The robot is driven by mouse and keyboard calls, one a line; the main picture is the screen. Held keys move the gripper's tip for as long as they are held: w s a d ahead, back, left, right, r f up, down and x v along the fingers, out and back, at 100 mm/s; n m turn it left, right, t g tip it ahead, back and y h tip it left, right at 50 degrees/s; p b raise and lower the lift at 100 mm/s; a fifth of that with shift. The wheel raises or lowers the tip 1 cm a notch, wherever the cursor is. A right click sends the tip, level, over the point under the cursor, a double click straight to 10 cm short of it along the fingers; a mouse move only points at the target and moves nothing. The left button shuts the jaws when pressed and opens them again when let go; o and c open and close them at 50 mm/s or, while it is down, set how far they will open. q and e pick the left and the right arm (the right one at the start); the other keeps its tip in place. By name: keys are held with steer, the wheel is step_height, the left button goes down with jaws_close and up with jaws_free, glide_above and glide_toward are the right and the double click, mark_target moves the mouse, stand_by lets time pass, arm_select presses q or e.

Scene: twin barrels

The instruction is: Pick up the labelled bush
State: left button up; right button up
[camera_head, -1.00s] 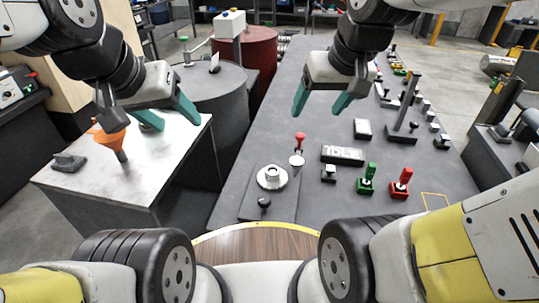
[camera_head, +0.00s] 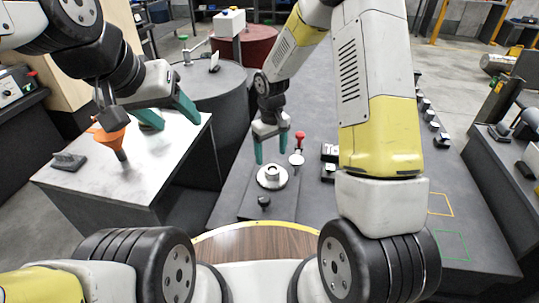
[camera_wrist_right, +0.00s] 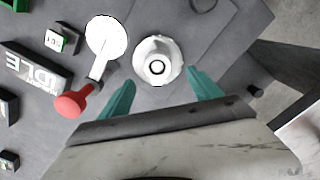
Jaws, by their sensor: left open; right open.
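A pale round bush (camera_head: 271,175) with a hole in its middle stands on a dark plate on the long grey table. It also shows in the right wrist view (camera_wrist_right: 157,60), just beyond the fingertips; I cannot make out a label on it. My right gripper (camera_head: 271,157) is open and empty above the bush, with its teal fingers (camera_wrist_right: 160,82) spread to either side. My left gripper (camera_head: 170,112) is open over the left table, near an orange funnel-like piece (camera_head: 110,140).
A red-knobbed lever (camera_head: 299,142) with a white disc is close beside the bush. A black knob (camera_head: 264,201) is in front of the bush. My right arm hides much of the table's right part.

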mark_target(272, 170)
steer(key=f, duration=0.7)
steer(key=shift+w+d+f, duration=0.1)
steer(key=shift+d+f, duration=0.1)
steer(key=shift+d, duration=0.05)
jaws_close()
